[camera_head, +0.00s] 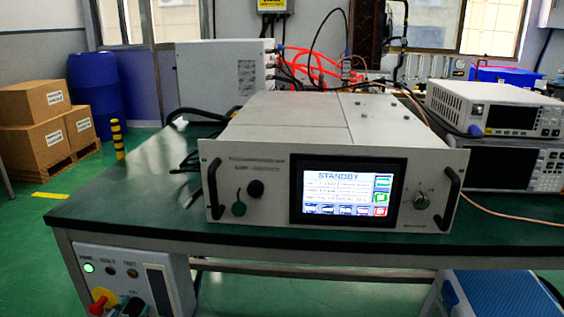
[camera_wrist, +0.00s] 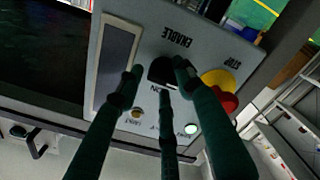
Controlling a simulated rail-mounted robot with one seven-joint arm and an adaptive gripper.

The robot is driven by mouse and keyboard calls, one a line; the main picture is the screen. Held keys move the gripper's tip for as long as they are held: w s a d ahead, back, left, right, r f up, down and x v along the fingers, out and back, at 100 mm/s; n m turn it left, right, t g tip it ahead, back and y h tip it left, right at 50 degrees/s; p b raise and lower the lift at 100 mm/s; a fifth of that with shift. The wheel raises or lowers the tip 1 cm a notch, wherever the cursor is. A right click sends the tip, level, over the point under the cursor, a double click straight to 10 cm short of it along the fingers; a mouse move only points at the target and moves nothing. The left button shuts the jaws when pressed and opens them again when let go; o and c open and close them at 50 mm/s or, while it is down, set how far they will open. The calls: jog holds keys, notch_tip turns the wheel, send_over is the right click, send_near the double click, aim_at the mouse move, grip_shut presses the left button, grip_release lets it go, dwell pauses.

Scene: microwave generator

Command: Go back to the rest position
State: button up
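The wrist view is upside down and shows the front panel of the control box. My gripper (camera_wrist: 158,72) has dark green fingers pointing at this panel, spread around the black ENABLE knob (camera_wrist: 160,73). A narrow gap shows between the left finger and the knob. The right fingertip overlaps the knob's edge, and I cannot tell if it touches. The middle finger passes just below the knob in the picture.
A red and yellow stop button (camera_wrist: 222,88) sits right beside the right finger. The rack unit (camera_head: 247,230) on the table (camera_head: 120,215) shows STANDBY. White instruments (camera_head: 490,110) stand on the right. A blue-topped case (camera_head: 500,293) is at lower right.

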jog(key=m, duration=0.3)
jog(key=shift+s+f+m+b, duration=0.1)
jog(key=shift+m+b, duration=0.3)
jog(key=m, duration=0.3)
jog(key=shift+m, duration=0.4)
